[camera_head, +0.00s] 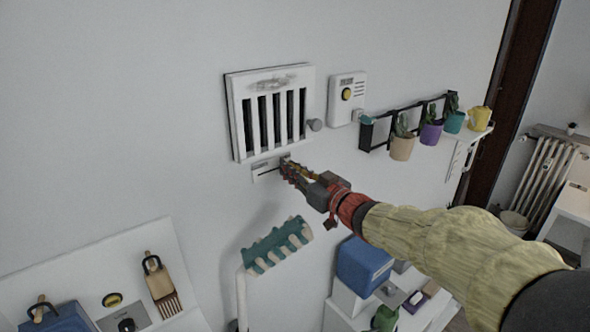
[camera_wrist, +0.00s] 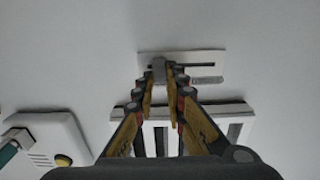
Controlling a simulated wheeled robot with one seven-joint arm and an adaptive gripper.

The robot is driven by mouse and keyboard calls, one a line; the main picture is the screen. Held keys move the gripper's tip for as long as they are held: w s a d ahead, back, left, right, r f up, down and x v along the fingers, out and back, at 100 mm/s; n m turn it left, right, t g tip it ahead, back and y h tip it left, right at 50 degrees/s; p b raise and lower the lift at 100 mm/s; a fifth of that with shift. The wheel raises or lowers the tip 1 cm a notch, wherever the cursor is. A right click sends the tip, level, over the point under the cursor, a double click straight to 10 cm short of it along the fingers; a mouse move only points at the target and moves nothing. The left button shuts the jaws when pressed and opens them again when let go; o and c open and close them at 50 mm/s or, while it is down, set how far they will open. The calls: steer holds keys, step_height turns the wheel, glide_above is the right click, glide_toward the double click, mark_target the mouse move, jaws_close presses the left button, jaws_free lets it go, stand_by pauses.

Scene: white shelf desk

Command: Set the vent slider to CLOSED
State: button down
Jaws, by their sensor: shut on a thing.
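The vent (camera_head: 270,112) is a white wall grille with dark slots. Below it is a small white slider plate (camera_head: 262,174), also seen in the wrist view (camera_wrist: 222,59). A thin dark slot runs along the plate. The small grey slider knob (camera_wrist: 158,69) sits toward the right end of the slot in the head view, which is the left side in the wrist view. My gripper (camera_head: 288,166) has its fingertips closed on both sides of the knob. A small label (camera_wrist: 206,80) on the plate is too blurred to read.
A black rail with small potted plants (camera_head: 402,147) is further right. A teal-striped roller (camera_head: 277,245) is below my gripper. The wall left of the vent is bare.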

mark_target(259, 171)
steer(key=s+a, duration=0.1)
steer(key=a, duration=0.1)
steer(key=s+a+b, duration=0.1)
steer(key=a, duration=0.1)
steer(key=s+a+b, duration=0.1)
steer(key=s+a, duration=0.1)
steer(key=c, duration=1.9)
jaws_free()
steer(key=shift+s+a, duration=0.15)
steer(key=shift+o, duration=0.5)
steer(key=shift+s+d, duration=0.35)
steer(key=shift+d, duration=0.05)
steer(key=v, duration=1.1)
